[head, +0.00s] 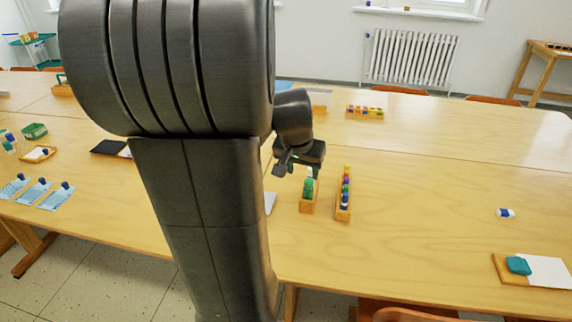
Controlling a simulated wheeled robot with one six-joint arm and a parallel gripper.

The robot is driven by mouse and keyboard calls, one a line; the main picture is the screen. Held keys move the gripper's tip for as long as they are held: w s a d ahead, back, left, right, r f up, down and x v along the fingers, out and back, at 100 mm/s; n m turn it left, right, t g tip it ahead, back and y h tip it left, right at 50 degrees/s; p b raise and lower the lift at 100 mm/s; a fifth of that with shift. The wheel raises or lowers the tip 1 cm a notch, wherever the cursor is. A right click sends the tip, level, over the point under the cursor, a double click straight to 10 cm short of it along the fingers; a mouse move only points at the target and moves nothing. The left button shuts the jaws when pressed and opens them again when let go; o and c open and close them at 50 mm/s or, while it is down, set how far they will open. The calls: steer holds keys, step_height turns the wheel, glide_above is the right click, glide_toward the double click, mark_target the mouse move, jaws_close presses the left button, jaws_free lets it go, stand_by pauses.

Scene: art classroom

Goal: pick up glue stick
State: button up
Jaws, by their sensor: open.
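A small white and dark blue cylinder, which looks like a glue stick (506,213), lies on its side on the right part of the long wooden table (430,215). My gripper (298,168) is near the middle of the picture, well to the left of this cylinder and apart from it. My arm's large dark links hide much of the left middle of the table.
A narrow wooden rack (343,210) of colourful pieces stands right of the box. A wooden tray (512,274) with a teal object and white paper lies at the front right. Another colourful row (365,112) sits farther back. The table around the cylinder is clear.

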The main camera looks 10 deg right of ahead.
mark_target(308, 183)
steer(key=x, duration=0.5)
steer(key=w+b+x, duration=0.1)
steer(key=x, duration=0.2)
steer(key=shift+w+d+r, duration=0.1)
steer(key=shift+d+r, duration=0.05)
steer(key=shift+d, duration=0.1)
steer(key=shift+w+d+x, duration=0.1)
steer(key=shift+d+x, duration=0.05)
steer(key=shift+x, duration=1.35)
steer(key=shift+w+d+x, duration=0.1)
steer(key=shift+x, duration=1.4)
steer(key=shift+r, duration=0.15)
steer(key=c, duration=1.1)
